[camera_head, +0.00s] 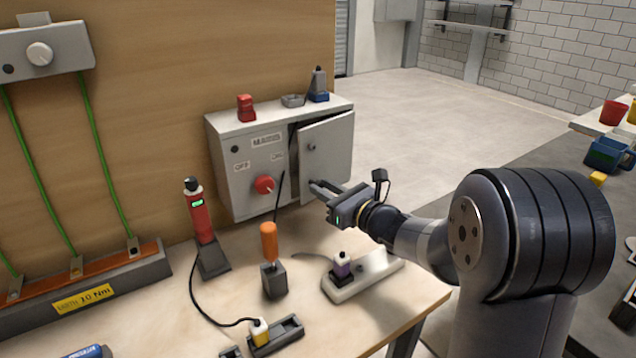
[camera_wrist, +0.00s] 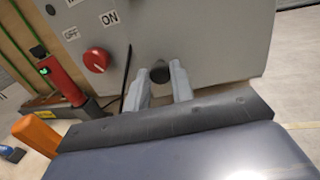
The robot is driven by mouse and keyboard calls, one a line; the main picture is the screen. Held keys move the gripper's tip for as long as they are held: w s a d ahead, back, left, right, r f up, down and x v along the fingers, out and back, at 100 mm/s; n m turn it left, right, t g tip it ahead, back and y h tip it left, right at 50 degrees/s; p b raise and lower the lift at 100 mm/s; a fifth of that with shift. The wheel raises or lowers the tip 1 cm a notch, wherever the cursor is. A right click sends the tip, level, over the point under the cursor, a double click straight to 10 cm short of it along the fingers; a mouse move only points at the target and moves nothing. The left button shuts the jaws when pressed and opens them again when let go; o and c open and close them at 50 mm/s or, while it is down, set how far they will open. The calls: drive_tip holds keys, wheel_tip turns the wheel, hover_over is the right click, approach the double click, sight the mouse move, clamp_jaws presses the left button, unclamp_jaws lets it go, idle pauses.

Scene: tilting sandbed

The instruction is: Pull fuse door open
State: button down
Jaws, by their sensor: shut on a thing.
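The fuse door (camera_head: 330,138) is a light grey panel on the right half of a grey wall box (camera_head: 233,150). It stands ajar, with a dark gap along its left edge. A small dark round fitting shows on its upper left. My gripper (camera_head: 316,187) is at the lower left part of the door. In the wrist view, the two fingers of my gripper (camera_wrist: 161,82) are on either side of a dark knob (camera_wrist: 159,71) and shut on it, in front of the grey door (camera_wrist: 215,35). The fingers partly hide the knob.
A red rotary switch (camera_head: 264,184) sits left of the door. A red tool (camera_head: 199,215), an orange-handled screwdriver (camera_head: 269,240) and a white holder (camera_head: 362,278) stand on the bench below. Small items rest on top of the box. Open floor lies to the right.

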drive_tip(key=shift+s+d+r+n+g+y+p, duration=0.1)
drive_tip(key=shift+s+d+n+g+y+p, duration=0.1)
drive_tip(key=shift+d+n+g+y, duration=0.35)
drive_tip(key=shift+s+d+n+g+y+p, duration=0.15)
drive_tip(key=shift+d+n+g+y+p, duration=0.15)
drive_tip(key=shift+d+g, duration=0.25)
drive_tip(key=shift+s+d+r+n+g+y+p, duration=0.15)
drive_tip(key=shift+d+n+g+y, duration=0.2)
drive_tip(key=shift+d+n+g, duration=0.25)
drive_tip(key=shift+f, duration=0.1)
drive_tip(key=c, duration=1.2)
unclamp_jaws()
drive_tip(key=shift+f, duration=0.1)
drive_tip(key=shift+c, duration=0.2)
drive_tip(key=v, duration=1.1)
drive_tip(key=shift+b, duration=0.45)
drive_tip(key=shift+a, duration=0.1)
